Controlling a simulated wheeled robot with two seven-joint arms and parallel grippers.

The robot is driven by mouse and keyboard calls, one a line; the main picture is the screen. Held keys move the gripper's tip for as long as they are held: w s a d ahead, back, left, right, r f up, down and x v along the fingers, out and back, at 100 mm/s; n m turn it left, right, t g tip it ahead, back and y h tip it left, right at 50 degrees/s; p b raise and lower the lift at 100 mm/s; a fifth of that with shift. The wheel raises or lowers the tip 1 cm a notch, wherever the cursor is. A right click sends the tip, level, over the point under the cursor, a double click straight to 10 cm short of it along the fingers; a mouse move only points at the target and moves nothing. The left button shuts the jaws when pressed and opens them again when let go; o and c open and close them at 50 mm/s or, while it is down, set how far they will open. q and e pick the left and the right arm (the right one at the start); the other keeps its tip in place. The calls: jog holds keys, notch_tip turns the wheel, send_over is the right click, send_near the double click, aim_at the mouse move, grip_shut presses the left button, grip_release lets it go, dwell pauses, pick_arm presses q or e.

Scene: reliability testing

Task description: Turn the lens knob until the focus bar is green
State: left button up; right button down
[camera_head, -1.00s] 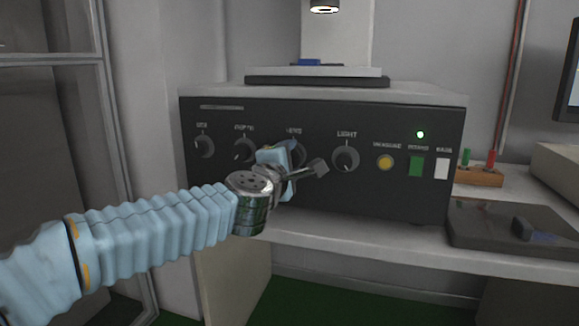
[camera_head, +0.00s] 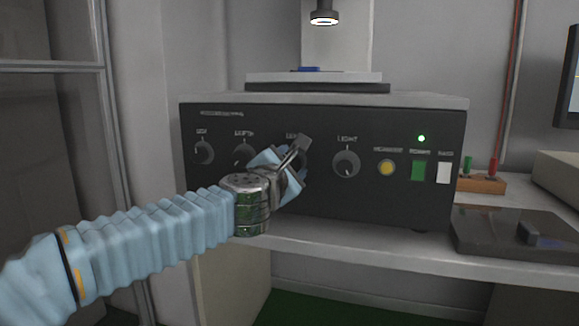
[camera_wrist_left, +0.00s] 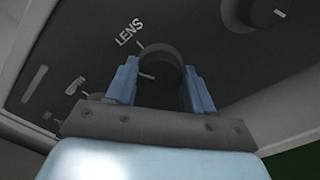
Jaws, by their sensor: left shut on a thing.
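The dark lens knob (camera_wrist_left: 158,58) shows under its LENS label in the left wrist view, between the two blue fingers of my left gripper (camera_wrist_left: 160,82). The gripper is shut on the knob, one finger on each side. In the head view my left gripper (camera_head: 285,170) is tilted at the front panel and hides nearly all of that knob. No focus bar shows; only a sliver of a monitor (camera_head: 572,80) is at the right edge. My right gripper is not in view.
The dark control box (camera_head: 320,205) stands on a bench. Its light knob (camera_head: 346,164) is just right of my gripper, and a depth knob (camera_head: 245,154) is just left. A yellow button (camera_head: 387,168), green switch (camera_head: 418,170) and white switch (camera_head: 443,173) are further right.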

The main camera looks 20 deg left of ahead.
pick_arm(q)
jog(key=shift+f, duration=0.15)
jog(key=o, duration=1)
jog(key=shift+o, duration=0.2)
jog(key=s+p, duration=0.1)
jog(key=s, duration=1.2)
jog(key=shift+s+a, duration=0.2)
jog(key=shift+s, duration=0.2)
